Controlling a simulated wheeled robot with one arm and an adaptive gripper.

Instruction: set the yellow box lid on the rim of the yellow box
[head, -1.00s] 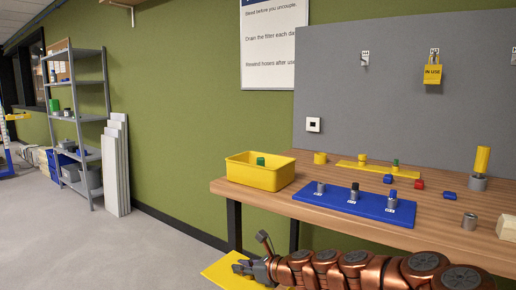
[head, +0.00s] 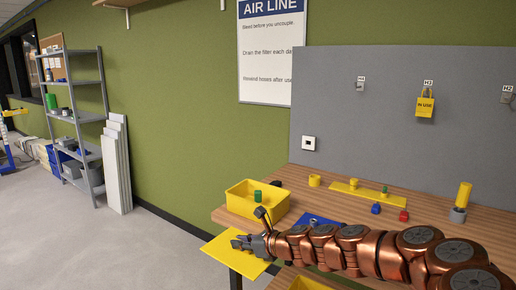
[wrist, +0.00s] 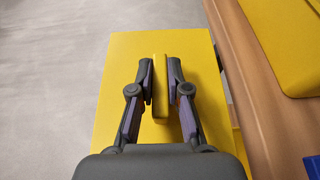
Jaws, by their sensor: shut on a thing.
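The yellow box (head: 244,207) stands open at the left end of the workbench, with a green cylinder (head: 257,197) in it. The flat yellow box lid (head: 220,248) is held roughly level off the bench's left end, in front of the box and apart from it. My gripper (head: 240,243) is above the lid. In the wrist view my gripper (wrist: 160,82) is shut on the lid's upright yellow grip (wrist: 160,100), and the lid (wrist: 120,65) spreads out below the fingers. Part of the yellow box (wrist: 285,50) shows at the upper right there.
The bench (head: 225,217) has its left edge close to the lid. A blue board (head: 312,219) is mostly hidden behind my arm. A yellow strip (head: 360,189), blue and red pieces and a grey holder (head: 457,215) stand farther right. Open floor (head: 100,240) lies left.

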